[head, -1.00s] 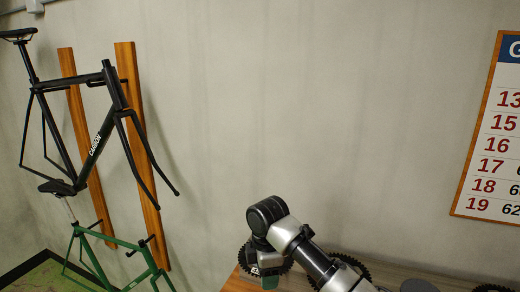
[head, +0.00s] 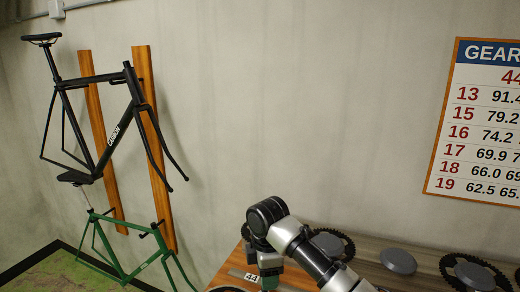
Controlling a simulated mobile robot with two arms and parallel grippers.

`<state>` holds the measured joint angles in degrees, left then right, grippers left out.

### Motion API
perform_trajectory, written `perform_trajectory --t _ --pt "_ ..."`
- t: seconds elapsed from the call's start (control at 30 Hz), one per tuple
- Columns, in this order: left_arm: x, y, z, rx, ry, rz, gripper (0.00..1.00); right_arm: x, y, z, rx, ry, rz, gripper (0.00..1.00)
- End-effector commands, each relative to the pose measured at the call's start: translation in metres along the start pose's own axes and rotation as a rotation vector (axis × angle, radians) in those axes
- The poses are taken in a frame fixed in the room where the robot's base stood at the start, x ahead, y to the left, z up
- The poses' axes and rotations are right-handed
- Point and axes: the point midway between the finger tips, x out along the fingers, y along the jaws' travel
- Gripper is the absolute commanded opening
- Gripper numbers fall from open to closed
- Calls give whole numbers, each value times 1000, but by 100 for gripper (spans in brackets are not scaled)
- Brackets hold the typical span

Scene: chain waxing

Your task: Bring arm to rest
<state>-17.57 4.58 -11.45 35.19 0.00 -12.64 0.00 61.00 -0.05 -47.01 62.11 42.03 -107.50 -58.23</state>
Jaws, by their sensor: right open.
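My right arm comes in from the bottom right, and its dark wrist bends downward over the wooden bench (head: 233,268). My right gripper (head: 269,280) hangs below that wrist near the bottom edge; it is small and partly cut off, open, with nothing seen held in it. My left gripper is not in view.
Toothed black chainrings (head: 473,272) and grey discs (head: 398,260) lie along the bench at the wall. A label reading 44 (head: 251,277) is beside my gripper. Black (head: 112,135) and green (head: 135,270) bike frames hang left; a gear chart (head: 480,125) hangs right. The wall between is clear.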

Motion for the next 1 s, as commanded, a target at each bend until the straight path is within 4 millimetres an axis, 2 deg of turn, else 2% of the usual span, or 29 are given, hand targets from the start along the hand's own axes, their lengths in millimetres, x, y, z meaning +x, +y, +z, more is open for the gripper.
perform_trajectory --t 0.37,0.67,0.77,0.87,1.0 --pt "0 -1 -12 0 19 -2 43 34 -22 -10 69 60 8 51" --pt "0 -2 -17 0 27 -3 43 79 -62 -18 223 157 23 51" --pt "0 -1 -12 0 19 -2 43 98 -85 -18 317 201 29 51" --pt "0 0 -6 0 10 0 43 119 -116 -13 457 253 39 51" --pt "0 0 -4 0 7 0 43 144 -172 7 724 309 61 51"
